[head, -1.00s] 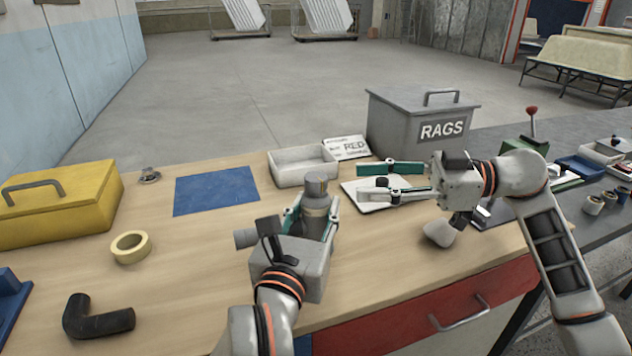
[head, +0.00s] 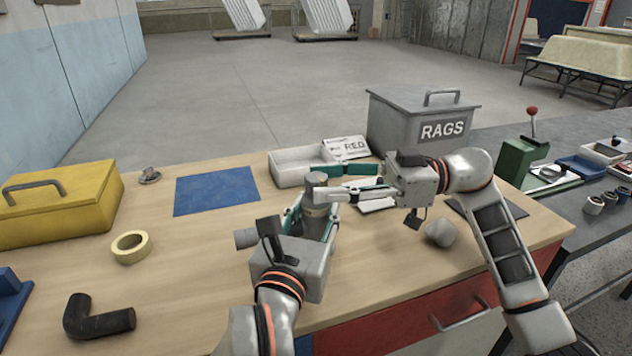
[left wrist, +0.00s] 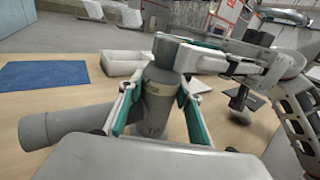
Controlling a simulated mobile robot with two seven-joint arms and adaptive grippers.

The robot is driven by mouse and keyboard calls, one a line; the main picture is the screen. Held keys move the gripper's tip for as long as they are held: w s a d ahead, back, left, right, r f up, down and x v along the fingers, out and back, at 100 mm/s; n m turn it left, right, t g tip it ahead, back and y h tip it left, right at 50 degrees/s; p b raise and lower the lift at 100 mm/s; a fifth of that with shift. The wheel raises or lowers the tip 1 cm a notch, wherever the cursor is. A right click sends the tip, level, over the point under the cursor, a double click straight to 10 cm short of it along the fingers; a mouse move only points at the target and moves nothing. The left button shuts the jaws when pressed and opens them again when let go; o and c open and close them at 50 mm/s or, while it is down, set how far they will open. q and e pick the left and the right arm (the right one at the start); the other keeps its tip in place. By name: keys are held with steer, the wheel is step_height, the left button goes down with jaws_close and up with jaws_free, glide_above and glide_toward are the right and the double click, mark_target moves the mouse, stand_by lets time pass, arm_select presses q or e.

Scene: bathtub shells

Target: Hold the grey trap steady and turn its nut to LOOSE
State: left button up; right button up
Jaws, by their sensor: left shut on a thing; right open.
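The grey trap (head: 318,226) stands upright on the bench, its side pipe (head: 245,238) pointing left. Its nut (head: 316,185) is the darker grey top part. My left gripper (head: 312,216) is shut on the trap body, one teal finger on each side. My right gripper (head: 328,183) is open at the nut's height, coming from the right. Its fingertips reach the nut, one on the far side and one on the near side; I cannot tell if they touch. In the left wrist view, a small pale mark (left wrist: 153,89) shows on the trap, too small to read.
The RAGS bin (head: 400,125) stands at back right. A grey lump (head: 440,233) lies under my right arm. Blue mat (head: 217,192), tape roll (head: 131,247) and black elbow (head: 98,318) lie left.

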steer(key=shift+a, duration=1.1)
steer(key=c, duration=1.1)
